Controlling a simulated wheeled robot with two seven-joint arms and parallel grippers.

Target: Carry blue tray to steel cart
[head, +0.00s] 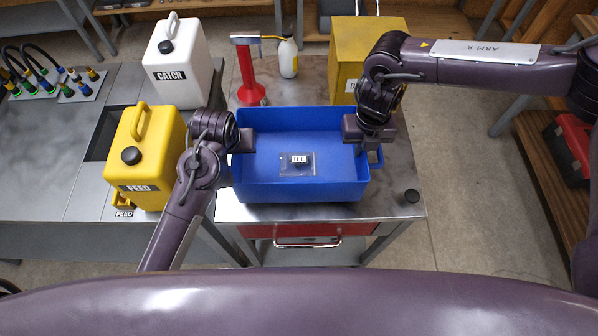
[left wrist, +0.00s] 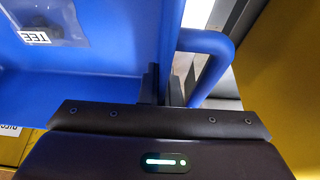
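The blue tray (head: 300,190) is level over the steel cart's top (head: 400,205); I cannot tell whether it touches it. A clear bag with a dark part and a "TEE" label (head: 298,163) lies in the tray; it also shows in the left wrist view (left wrist: 48,28). My left gripper (head: 247,140) is at the tray's left side. In the left wrist view its fingers (left wrist: 166,88) stand close on either side of the tray wall, beside the blue handle (left wrist: 212,45). My right gripper (head: 361,148) is at the right wall beside the right handle (head: 375,158); its fingers are mostly hidden.
A yellow FEED jug (head: 150,175) and white CATCH jug (head: 185,75) are at the left bench.

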